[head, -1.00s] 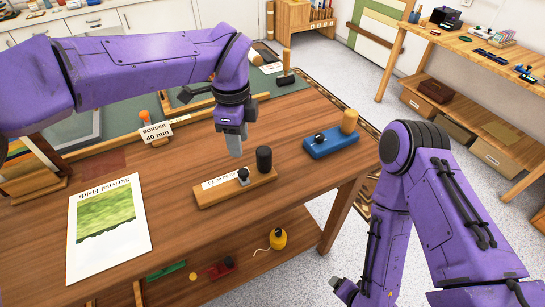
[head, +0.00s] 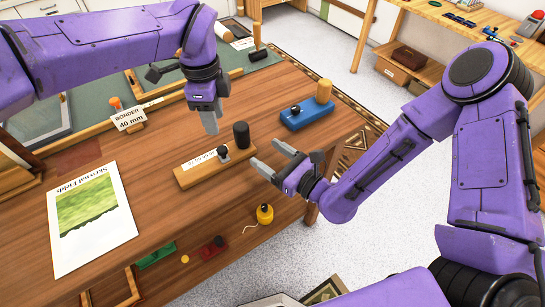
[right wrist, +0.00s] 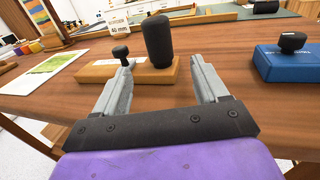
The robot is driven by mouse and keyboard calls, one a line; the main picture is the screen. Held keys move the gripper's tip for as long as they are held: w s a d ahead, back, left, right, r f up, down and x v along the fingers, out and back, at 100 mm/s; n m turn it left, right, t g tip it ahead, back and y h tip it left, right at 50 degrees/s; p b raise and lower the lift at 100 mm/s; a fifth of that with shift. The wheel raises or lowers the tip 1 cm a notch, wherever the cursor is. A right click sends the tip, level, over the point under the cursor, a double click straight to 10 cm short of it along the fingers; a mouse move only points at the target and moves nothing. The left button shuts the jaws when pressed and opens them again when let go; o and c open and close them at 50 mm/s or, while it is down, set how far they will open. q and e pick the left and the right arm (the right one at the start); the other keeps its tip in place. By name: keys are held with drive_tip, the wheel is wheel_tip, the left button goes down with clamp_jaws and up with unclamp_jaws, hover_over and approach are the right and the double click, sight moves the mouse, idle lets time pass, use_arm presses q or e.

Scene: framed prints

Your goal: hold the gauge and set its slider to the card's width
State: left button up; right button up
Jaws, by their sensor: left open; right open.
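The gauge (head: 200,172) is a wooden bar with a white scale strip, a small black slider knob (head: 223,153) and a tall black handle (head: 241,135). It lies on the wooden table. The card (head: 129,119), reading "BORDER 40 mm", stands at the back left of the gauge. My left gripper (head: 211,128) points down above and behind the gauge, empty and open. My right gripper (head: 268,162) is open and empty, just right of the gauge. In the right wrist view, the gauge (right wrist: 95,76) and black handle (right wrist: 158,42) lie beyond the spread fingers, the handle between them.
A blue block (head: 308,118) with a black knob and wooden peg stands behind on the right. A landscape print (head: 92,240) lies at the left. A yellow tape-like item (head: 265,213) and red and green items sit below the table's front edge.

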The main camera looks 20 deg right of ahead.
sight(248, 140)
drive_tip(key=x, duration=0.9)
drive_tip(key=shift+w+a, duration=0.25)
drive_tip(key=shift+w, duration=0.1)
